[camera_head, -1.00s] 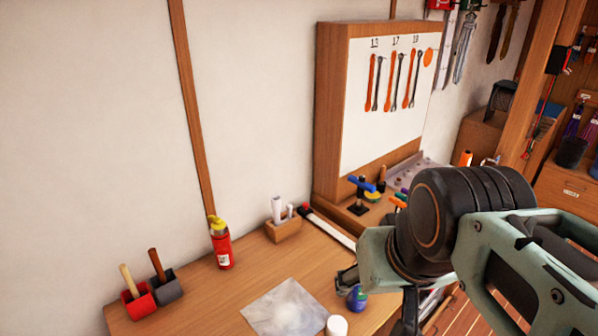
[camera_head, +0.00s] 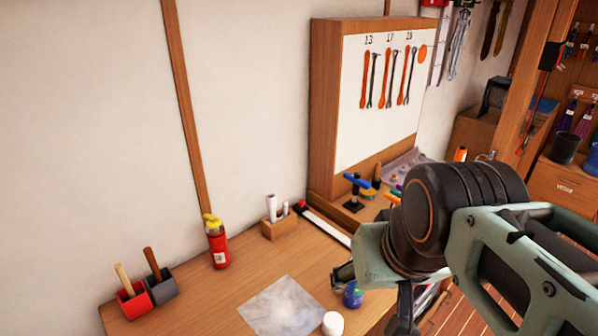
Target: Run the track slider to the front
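A long pale strip (camera_head: 325,226) that looks like the track lies on the bench at the foot of the tool board. Its far left end has a small red and black piece (camera_head: 301,206), which may be the slider; it is too small to be sure. The strip's near right end runs behind my arm. My gripper (camera_head: 343,276) shows only as dark parts below and left of my green and black arm, over the bench. Its fingertips are not clear, and I cannot tell whether it touches anything.
A blue round object (camera_head: 353,295) and a white cap-like cylinder (camera_head: 333,323) are near my gripper. A grey sheet (camera_head: 282,306), a red bottle (camera_head: 217,246) and a wooden holder (camera_head: 279,226) stand or lie left. The tool board (camera_head: 380,100) rises behind.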

